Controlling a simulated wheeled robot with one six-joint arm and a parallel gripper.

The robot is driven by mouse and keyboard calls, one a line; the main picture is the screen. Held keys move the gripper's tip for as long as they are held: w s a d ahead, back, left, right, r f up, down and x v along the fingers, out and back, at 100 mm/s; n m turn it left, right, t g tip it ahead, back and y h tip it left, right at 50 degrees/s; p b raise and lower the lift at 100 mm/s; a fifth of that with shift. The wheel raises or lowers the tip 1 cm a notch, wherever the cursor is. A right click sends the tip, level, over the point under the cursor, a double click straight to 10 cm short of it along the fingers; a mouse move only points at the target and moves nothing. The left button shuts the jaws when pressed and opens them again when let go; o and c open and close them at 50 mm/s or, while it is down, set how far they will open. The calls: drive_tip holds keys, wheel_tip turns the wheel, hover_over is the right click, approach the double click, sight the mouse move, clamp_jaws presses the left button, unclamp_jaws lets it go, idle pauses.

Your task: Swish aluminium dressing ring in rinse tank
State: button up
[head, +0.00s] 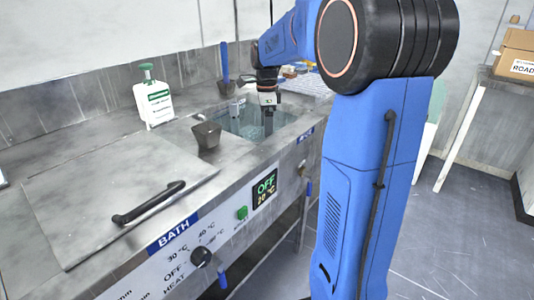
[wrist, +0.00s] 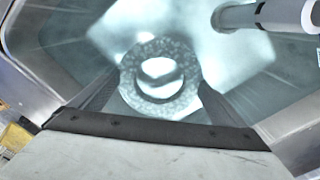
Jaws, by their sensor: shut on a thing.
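The aluminium dressing ring (wrist: 160,100) shows in the wrist view as a mottled grey ring with an open centre. My gripper (wrist: 155,92) is shut on it, with a dark finger on each side of the ring. The ring is over or in the rinse tank (wrist: 70,45), whose pale interior and sloping walls fill the view; I cannot tell how deep it is in the water. In the head view my gripper (head: 268,122) reaches down into the tank (head: 288,117) in the counter. The ring is hard to make out there.
A white bottle with a green top (head: 153,100) and a dark grey block (head: 207,135) stand beside the tank. A lid with a black handle (head: 150,203) covers the left of the counter. A pale pipe (wrist: 265,15) juts into the tank at upper right.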

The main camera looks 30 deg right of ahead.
drive_tip(key=shift+f, duration=0.15)
idle(0.9)
wheel_tip(320, 180, up, 12)
drive_tip(key=shift+r, duration=0.2)
idle(1.4)
idle(1.2)
